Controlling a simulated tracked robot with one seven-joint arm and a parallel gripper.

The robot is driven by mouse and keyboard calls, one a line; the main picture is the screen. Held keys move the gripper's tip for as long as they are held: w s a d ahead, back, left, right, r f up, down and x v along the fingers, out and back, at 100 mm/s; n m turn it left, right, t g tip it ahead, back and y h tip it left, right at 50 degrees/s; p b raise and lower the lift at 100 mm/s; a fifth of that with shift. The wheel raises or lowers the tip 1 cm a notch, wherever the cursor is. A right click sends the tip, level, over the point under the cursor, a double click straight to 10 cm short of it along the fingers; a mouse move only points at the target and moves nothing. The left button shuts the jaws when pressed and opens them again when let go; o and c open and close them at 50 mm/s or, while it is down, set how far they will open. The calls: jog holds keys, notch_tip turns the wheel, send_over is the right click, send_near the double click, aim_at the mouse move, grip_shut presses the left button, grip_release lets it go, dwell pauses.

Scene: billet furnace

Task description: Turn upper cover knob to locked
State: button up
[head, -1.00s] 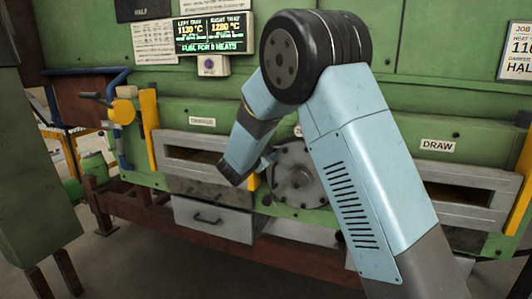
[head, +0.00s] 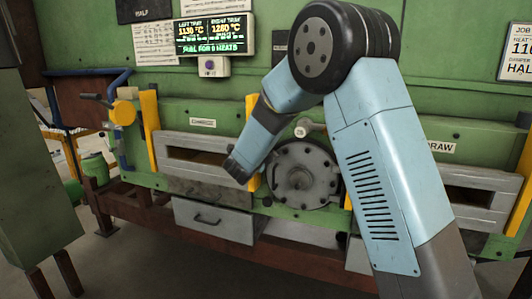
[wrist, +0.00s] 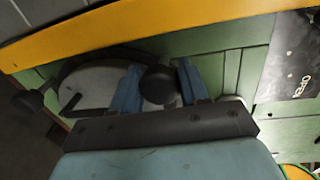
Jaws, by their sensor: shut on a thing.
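My gripper (wrist: 160,72) shows in the wrist view with its two blue fingers on either side of a dark round knob (wrist: 160,86), shut on it. I take this to be the upper cover knob; its locked or open setting cannot be read. A second dark knob (wrist: 27,103) stands apart at the left edge of that view, beside the pale round cover. In the head view the bolted grey round cover (head: 300,176) shows on the furnace front. My dark wrist end is just left of it, and the fingers and held knob are hidden there.
A yellow post (head: 252,140) stands left of the cover and crosses the top of the wrist view. A dark plate (wrist: 291,55) with small lettering is at the right there. The charge door (head: 190,160) and a drawer (head: 213,219) are to the left.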

jog(key=shift+s+f+m, duration=0.1)
jog(key=shift+f+m, duration=0.3)
jog(key=shift+m, duration=0.1)
jog(key=o, duration=0.8)
jog(key=shift+o, duration=1)
jog(key=shift+r, duration=0.2)
jog(key=v, duration=1.3)
jog(key=shift+s, duration=0.3)
